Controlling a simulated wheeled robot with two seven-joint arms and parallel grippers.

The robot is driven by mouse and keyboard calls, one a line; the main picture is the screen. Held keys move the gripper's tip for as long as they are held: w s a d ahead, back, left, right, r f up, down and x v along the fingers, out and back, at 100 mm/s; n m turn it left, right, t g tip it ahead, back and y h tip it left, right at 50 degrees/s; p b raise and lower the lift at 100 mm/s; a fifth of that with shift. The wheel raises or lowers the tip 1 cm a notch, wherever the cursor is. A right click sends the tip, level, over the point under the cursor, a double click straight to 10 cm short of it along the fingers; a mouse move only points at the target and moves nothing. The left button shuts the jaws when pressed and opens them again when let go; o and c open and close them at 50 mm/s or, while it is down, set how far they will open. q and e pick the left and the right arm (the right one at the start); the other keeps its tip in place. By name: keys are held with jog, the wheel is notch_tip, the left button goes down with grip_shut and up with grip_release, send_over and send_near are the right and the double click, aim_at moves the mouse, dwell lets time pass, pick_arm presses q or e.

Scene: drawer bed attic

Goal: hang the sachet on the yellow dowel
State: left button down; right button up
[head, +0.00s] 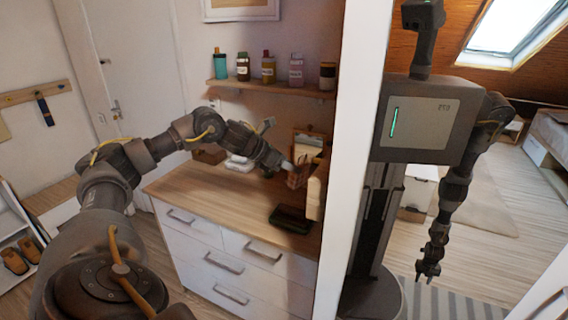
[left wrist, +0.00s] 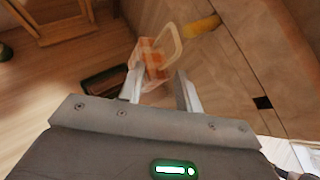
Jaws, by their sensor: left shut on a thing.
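My left gripper (head: 284,166) reaches over the back right of the dresser. In the left wrist view the left gripper (left wrist: 160,92) is shut on the sachet (left wrist: 153,58), an orange-and-white checked pouch with a pale loop on top. The yellow dowel (left wrist: 202,26) juts from a wooden surface at the loop's upper right. The loop is close to the dowel's end; I cannot tell whether it is around it. In the head view the sachet (head: 297,176) is small, and I cannot make out the dowel. My right gripper is not directly in view.
A dark tray (head: 291,219) lies on the wooden dresser top (head: 215,196), below and right of my left gripper. A shelf (head: 268,89) with several bottles is on the wall above. A white upright edge (head: 350,160) borders the right, with what looks like my reflection beyond.

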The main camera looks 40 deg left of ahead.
pick_arm(q)
jog(key=shift+w+d+f+p, duration=0.15)
jog(key=shift+w+d, duration=0.1)
jog(key=shift+d, duration=0.45)
jog(key=shift+w+d+r+p, duration=0.1)
jog(key=shift+w+d+p, duration=0.1)
jog(key=shift+d, duration=0.45)
jog(key=d, duration=0.1)
jog(key=f, duration=0.1)
jog(key=d, duration=0.1)
jog(key=shift+w+d+f, duration=0.25)
jog(key=shift+d+f, duration=0.05)
jog(key=shift+f, duration=0.1)
jog(key=c, duration=1.3)
grip_release()
jog(key=o, duration=0.4)
jog(key=shift+w+a, duration=0.1)
jog(key=shift+a, duration=0.1)
jog(key=shift+r, duration=0.2)
